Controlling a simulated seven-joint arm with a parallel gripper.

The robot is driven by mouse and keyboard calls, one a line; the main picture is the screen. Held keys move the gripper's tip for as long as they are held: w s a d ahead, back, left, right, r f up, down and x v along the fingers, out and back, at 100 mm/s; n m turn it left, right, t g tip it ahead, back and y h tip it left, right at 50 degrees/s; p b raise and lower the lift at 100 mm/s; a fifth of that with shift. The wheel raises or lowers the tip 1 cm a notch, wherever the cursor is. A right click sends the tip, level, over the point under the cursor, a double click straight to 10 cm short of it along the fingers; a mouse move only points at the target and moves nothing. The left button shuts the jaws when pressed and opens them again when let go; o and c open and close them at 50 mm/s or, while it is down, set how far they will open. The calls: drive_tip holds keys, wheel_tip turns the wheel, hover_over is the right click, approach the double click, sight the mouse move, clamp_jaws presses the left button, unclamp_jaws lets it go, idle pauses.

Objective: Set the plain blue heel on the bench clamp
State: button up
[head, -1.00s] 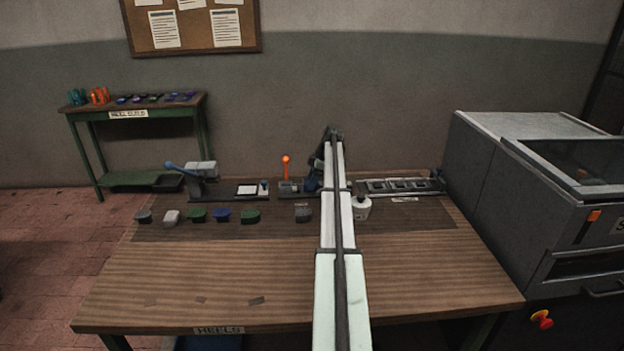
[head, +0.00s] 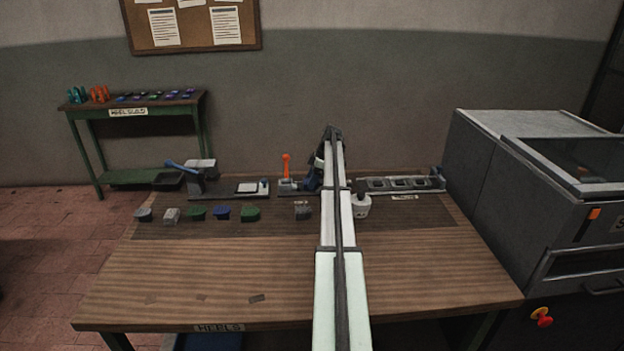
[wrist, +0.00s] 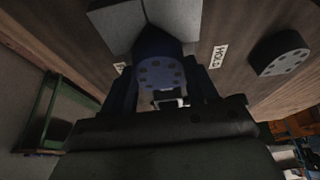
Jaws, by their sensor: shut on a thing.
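My gripper (wrist: 162,98) is shut on a dark blue heel (wrist: 160,68), whose end with a ring of small holes faces the wrist camera. A grey V-shaped block (wrist: 122,24) lies just beyond the heel; I cannot tell whether they touch. In the head view a dark blue patch (head: 313,180) shows at my gripper's end, mostly hidden by my arm. The bench clamp with an upright orange handle (head: 286,166) stands just left of it at the back of the bench. Another blue heel (head: 221,213) sits in the row on the dark mat.
Grey, pale and green heels (head: 250,214) share the row, with a grey piece (head: 302,210) farther right. A lever press (head: 197,178) stands back left.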

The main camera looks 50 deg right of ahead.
drive_tip(key=shift+f, duration=0.3)
drive_tip(key=o, duration=1.4)
drive_tip(key=shift+c, duration=0.2)
drive_tip(key=v, duration=1.3)
drive_tip(key=shift+r, duration=0.35)
drive_tip(key=shift+s+d, duration=0.1)
drive_tip(key=shift+s, duration=0.05)
